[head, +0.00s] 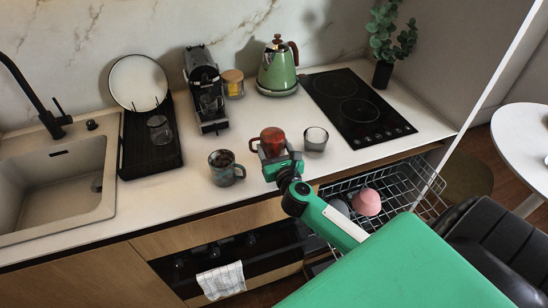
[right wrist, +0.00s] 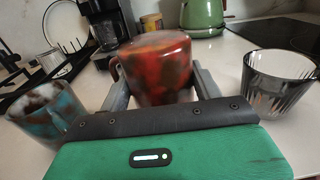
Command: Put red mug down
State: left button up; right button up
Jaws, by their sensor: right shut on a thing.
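The red mug (head: 272,140), mottled with darker patches, is at the middle of the counter (head: 320,174) in the head view. It also shows upright between the fingers in the right wrist view (right wrist: 157,68). My right gripper (head: 272,157) is shut on it from the front side, one finger on each side of its body. The mug's handle sticks out to the left. Whether its base touches the counter is hidden by the gripper. My left gripper is not in view.
A blue-brown mug (head: 223,168) stands close on the left, a clear glass (head: 315,139) close on the right. Behind are a coffee machine (head: 207,90), a jar (head: 232,83) and a green kettle (head: 278,68). An open dishwasher rack (head: 400,182) lies below the counter's front edge.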

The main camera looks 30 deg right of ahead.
notch_tip(320, 180, down, 4)
jog(key=shift+r+b, duration=0.25)
jog(key=shift+b, duration=0.05)
